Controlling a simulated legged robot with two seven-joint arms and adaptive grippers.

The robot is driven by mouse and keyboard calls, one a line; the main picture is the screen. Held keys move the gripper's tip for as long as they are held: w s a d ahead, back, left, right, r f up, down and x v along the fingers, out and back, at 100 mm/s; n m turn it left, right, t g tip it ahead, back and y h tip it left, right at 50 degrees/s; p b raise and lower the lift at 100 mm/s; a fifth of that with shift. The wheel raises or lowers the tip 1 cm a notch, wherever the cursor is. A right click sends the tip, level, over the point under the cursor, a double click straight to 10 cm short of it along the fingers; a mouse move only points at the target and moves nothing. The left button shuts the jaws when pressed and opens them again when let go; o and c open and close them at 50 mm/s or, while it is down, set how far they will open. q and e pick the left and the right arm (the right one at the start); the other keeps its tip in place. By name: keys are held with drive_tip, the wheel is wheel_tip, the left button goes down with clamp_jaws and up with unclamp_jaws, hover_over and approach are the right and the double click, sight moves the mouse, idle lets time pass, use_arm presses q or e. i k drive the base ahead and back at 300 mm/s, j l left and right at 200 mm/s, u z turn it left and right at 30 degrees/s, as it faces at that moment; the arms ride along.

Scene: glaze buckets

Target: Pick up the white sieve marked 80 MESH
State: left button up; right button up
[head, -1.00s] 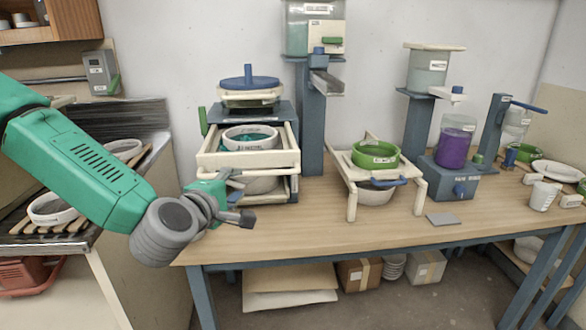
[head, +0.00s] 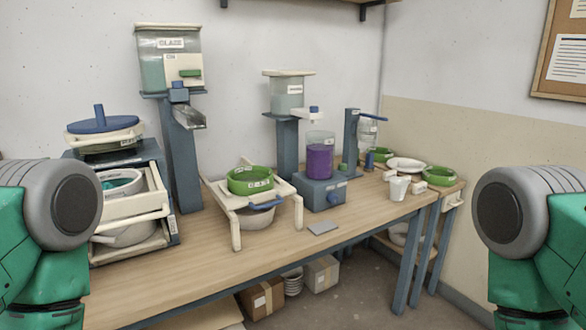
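A white round sieve (head: 112,191) sits in the pulled-out white drawer (head: 155,201) of the shaker at the left, with teal inside its rim. Its label cannot be read, and my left arm is close in front of the drawer's left side. A green sieve (head: 263,187) with a white label rests on a white stand (head: 233,217) over a bowl. No other white sieve can be made out. Only grey and green links of my two arms show at the left and right edges; neither gripper is in view.
A purple-filled container (head: 319,160) on a blue base, a white cup (head: 398,188) and a grey square (head: 323,228) are to the right. The table's front middle (head: 250,262) is clear. Boxes (head: 265,297) lie below.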

sight(123, 182)
drive_tip(key=u, duration=1.05)
drive_tip(key=j+z, duration=0.15)
